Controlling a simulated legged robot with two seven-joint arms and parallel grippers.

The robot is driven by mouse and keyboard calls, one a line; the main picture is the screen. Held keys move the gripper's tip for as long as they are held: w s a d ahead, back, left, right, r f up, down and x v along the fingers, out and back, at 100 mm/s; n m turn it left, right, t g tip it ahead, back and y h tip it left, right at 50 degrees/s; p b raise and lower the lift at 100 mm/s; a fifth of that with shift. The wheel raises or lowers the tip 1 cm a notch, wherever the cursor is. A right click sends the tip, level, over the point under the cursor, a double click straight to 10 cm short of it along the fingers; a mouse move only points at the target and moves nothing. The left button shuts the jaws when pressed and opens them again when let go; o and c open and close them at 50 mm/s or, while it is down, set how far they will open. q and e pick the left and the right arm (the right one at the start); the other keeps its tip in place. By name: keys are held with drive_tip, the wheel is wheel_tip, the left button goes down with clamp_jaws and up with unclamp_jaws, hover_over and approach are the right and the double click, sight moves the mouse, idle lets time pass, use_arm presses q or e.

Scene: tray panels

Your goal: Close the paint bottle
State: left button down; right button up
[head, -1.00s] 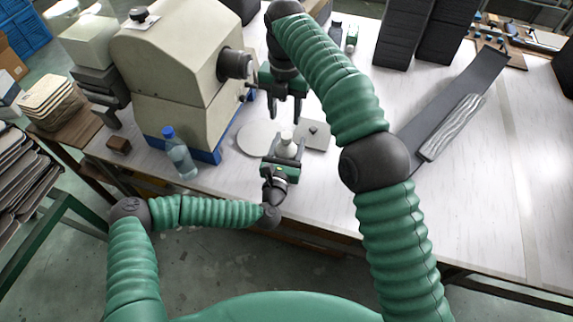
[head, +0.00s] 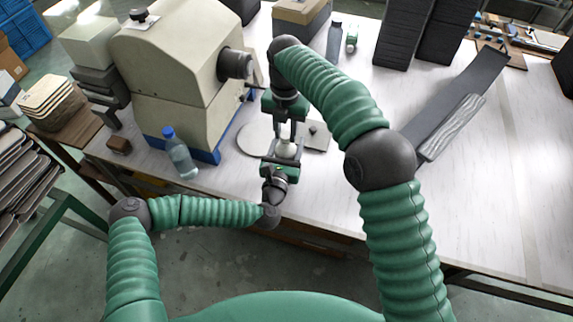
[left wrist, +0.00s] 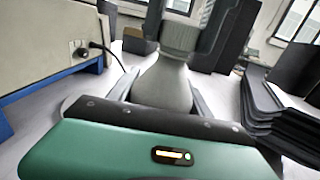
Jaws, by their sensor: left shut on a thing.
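The pale paint bottle (head: 286,149) stands upright near the table's front edge. My left gripper (head: 284,160) is shut on its body from the front. In the left wrist view the bottle (left wrist: 166,84) rises between the left fingers, with a ridged grey cap (left wrist: 180,37) at the top of its neck. My right gripper (head: 285,129) points down from above, with one finger on each side of the cap. Whether these fingers press on the cap or stand slightly apart is unclear. The bottle's top is partly hidden in the head view.
A round panel (head: 251,140) and a square panel (head: 321,143) with a small dark piece (head: 313,128) lie beside the bottle. A large beige machine (head: 165,70) and a blue water bottle (head: 180,155) stand to the left.

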drive_tip(key=shift+a, duration=0.15)
clamp_jaws()
